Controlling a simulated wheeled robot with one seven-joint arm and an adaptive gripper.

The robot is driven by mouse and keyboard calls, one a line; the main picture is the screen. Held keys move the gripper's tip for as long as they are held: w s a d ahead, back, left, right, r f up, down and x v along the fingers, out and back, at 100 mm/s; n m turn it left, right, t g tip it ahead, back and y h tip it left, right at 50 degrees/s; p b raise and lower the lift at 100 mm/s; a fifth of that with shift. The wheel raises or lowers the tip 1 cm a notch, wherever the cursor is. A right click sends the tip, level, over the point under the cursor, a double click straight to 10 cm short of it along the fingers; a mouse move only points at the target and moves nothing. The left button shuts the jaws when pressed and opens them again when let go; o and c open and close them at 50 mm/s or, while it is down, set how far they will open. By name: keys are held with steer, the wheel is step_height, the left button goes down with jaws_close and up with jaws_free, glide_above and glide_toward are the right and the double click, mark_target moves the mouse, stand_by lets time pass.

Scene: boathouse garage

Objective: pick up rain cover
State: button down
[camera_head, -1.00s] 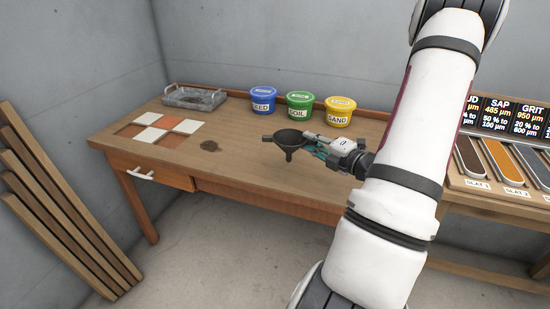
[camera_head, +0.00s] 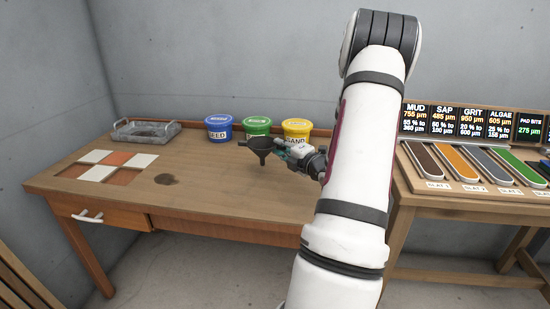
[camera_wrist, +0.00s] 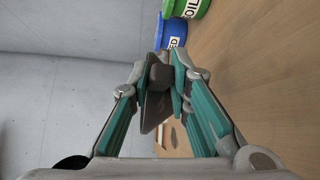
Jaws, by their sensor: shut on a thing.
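In the wrist view the dark piece (camera_wrist: 158,100) sits between the teal-padded fingers (camera_wrist: 166,78) of my gripper. A short tab sticks out at its left side in the head view. I cannot tell whether this piece is the rain cover. No other thing in view looks plainly like one.
Blue (camera_head: 219,129), green (camera_head: 256,126) and yellow (camera_head: 297,131) tubs stand at the table's back. A grey tray (camera_head: 146,131), tile board (camera_head: 110,166) and dark stain (camera_head: 167,180) lie left. A slat display (camera_head: 470,165) stands right. The table front (camera_head: 225,205) is clear.

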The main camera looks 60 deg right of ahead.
steer(key=w+f, duration=0.1)
steer(key=w+d+f+b, duration=0.1)
steer(key=f, duration=0.1)
steer(key=shift+w+f, duration=0.15)
steer(key=shift+w, duration=0.15)
steer(key=shift+f, duration=0.2)
steer(key=shift+f, duration=0.15)
steer(key=c, duration=1.9)
jaws_free()
steer(key=shift+b, duration=0.3)
steer(key=o, duration=0.4)
